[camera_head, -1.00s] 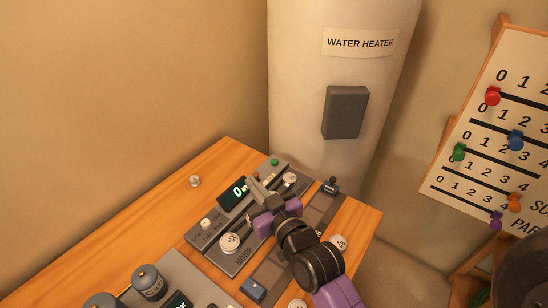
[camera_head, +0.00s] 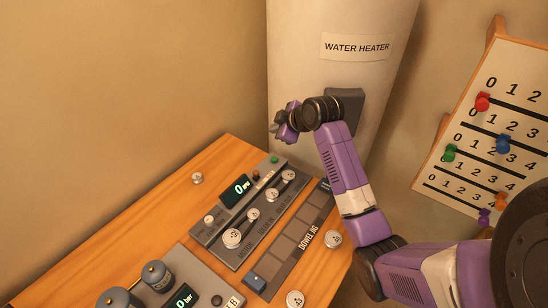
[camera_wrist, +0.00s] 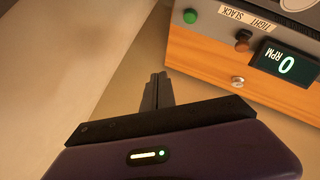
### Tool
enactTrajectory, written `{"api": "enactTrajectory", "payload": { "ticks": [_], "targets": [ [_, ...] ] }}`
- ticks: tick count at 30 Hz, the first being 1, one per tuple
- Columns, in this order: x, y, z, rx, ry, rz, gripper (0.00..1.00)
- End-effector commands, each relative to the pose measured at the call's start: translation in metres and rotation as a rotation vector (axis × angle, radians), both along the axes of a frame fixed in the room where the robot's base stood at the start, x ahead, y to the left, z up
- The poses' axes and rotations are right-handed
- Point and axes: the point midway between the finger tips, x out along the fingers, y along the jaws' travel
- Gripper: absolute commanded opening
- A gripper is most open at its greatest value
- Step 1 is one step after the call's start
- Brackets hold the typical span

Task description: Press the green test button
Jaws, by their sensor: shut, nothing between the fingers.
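A small round green button (camera_head: 274,160) sits at the far corner of a grey panel (camera_head: 248,248) on the wooden bench; in the wrist view the green button (camera_wrist: 190,16) is at the top, near a "SLACK / TIGHT" label. My gripper (camera_head: 276,130) is raised in front of the water heater, above the bench's far end and apart from the button. In the wrist view its fingers (camera_wrist: 157,80) are together and empty, pointing past the panel's edge, left of and below the button in the picture.
The panel's display (camera_head: 237,190) reads 0 RPM, with a reddish-brown knob (camera_wrist: 243,36) beside it and several white knobs. A dowel jig (camera_head: 300,240) lies alongside. The water heater (camera_head: 305,70) stands behind; a peg scoreboard (camera_head: 490,140) is at right.

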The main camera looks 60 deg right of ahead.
Motion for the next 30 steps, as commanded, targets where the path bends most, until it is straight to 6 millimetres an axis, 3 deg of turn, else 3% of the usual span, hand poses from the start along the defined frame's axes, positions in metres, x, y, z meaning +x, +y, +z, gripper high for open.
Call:
{"api": "enactTrajectory", "payload": {
  "ticks": [19,30],
  "targets": [
    [-0.004,0.003,-0.013,0.000,0.043,0.031,0.00],
    [-0.004,0.002,-0.055,0.000,0.043,0.030,0.00]
  ]
}}
